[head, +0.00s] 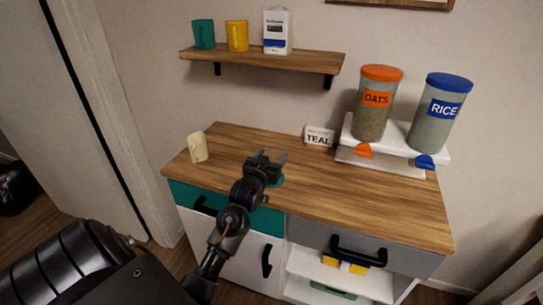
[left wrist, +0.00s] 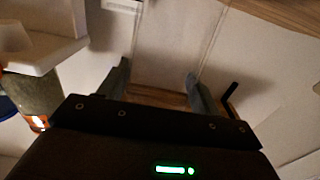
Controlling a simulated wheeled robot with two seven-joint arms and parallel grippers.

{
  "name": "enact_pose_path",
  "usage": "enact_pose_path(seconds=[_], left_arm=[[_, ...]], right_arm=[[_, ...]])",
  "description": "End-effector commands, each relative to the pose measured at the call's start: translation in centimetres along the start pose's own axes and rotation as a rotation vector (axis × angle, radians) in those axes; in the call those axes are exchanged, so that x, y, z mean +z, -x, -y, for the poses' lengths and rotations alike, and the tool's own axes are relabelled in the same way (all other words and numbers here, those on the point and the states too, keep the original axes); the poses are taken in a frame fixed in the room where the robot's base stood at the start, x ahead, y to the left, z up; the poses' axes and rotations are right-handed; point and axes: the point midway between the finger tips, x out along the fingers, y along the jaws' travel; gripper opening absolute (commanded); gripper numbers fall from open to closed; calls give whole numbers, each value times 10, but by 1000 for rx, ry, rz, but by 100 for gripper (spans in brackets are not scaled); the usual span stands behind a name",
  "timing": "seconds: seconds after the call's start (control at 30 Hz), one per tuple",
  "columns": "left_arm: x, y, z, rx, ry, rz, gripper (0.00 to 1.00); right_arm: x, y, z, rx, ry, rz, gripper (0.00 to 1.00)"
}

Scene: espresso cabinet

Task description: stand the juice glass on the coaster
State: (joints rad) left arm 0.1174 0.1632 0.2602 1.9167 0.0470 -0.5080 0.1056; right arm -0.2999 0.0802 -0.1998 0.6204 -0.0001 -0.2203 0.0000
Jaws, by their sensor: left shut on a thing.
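A teal round coaster (head: 278,181) lies on the wooden counter, partly hidden by my left gripper. My left gripper (head: 268,158) is over the counter at the coaster in the head view. Its two fingers also show in the left wrist view (left wrist: 160,85), set apart from each other. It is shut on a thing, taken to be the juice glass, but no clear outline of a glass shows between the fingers. My right gripper is in neither view.
A cream mug (head: 198,147) stands at the counter's left. A white riser (head: 390,152) holds OATS (head: 376,105) and RICE (head: 438,115) jars. A shelf (head: 265,59) hangs above. The counter's front right is clear.

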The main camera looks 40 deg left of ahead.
Motion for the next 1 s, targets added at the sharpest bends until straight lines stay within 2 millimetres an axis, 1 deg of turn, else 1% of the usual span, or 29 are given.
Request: enact_pose_path(seconds=[0.37,0.4,0.53,0.77,0.87,0.97,1.0], left_arm=[[4,0,0,0,0,-3,35],[4,0,0,0,0,-2,68],[4,0,0,0,0,-1,85],[4,0,0,0,0,-1,86],[1,0,0,0,0,-2,86],[3,10,0,0,0,-1,86],[4,16,0,0,-1,0,86]], right_arm=[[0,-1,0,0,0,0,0],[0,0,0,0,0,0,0],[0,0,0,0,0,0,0],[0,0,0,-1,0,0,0],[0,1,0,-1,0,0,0],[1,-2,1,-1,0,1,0],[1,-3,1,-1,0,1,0]])
